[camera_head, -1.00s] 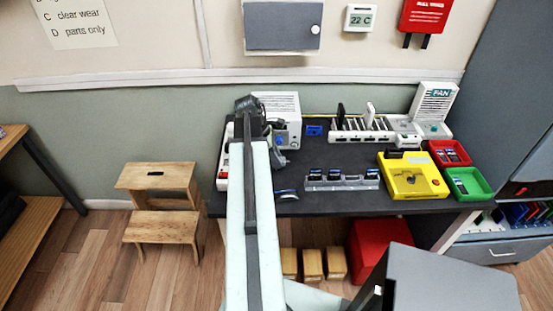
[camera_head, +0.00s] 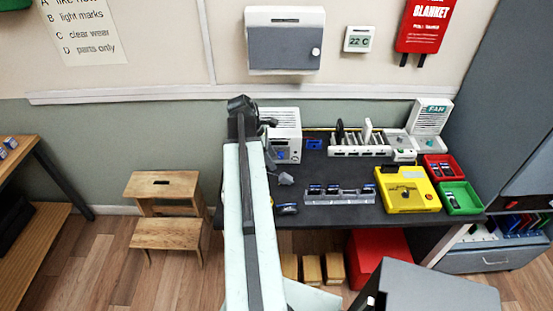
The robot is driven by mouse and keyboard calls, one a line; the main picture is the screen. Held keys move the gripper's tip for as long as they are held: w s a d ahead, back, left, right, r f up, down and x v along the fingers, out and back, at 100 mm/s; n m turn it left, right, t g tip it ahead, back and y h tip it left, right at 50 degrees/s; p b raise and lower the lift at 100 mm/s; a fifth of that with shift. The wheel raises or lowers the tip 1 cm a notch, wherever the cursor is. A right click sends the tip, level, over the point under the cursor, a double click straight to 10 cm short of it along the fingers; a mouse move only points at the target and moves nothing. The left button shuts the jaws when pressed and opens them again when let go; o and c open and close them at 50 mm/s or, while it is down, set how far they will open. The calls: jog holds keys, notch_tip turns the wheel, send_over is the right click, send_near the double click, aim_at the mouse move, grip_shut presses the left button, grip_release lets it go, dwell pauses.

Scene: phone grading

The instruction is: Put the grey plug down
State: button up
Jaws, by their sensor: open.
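The grey plug (camera_head: 286,179) is a small light-grey piece that appears to lie on the dark bench top, left of the row of phones. My gripper (camera_head: 272,157) is open and shows as a small dark shape beside the white box, just above and left of the plug. They look apart. My pale arm hides part of the gripper and the bench's left end.
A dark blue object (camera_head: 287,209) lies near the bench's front edge. The phone rack (camera_head: 340,198), yellow fixture (camera_head: 407,190), and red (camera_head: 444,167) and green (camera_head: 461,197) trays stand to the right. The white box (camera_head: 283,130) is behind.

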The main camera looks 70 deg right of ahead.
jog(key=p+v, duration=0.2)
jog(key=v, duration=0.2)
jog(key=shift+w+a+r, duration=0.1)
jog(key=shift+w+r, duration=0.05)
jog(key=shift+r, duration=0.15)
jog(key=w+a+f+m+t, duration=0.1)
jog(key=w+a+m+t, duration=0.15)
jog(key=w+a, duration=2.35)
jog(key=w+a+m+t, duration=0.1)
jog(key=w+a, duration=0.1)
jog(key=a, duration=1.3)
jog(key=w+a+y, duration=0.1)
jog(key=w+a, duration=0.1)
jog(key=a, duration=1.2)
jog(key=shift+a+f+m+t+y, duration=0.3)
jog(key=shift+a+f+m+t, duration=0.05)
jog(key=shift+a+f, duration=0.05)
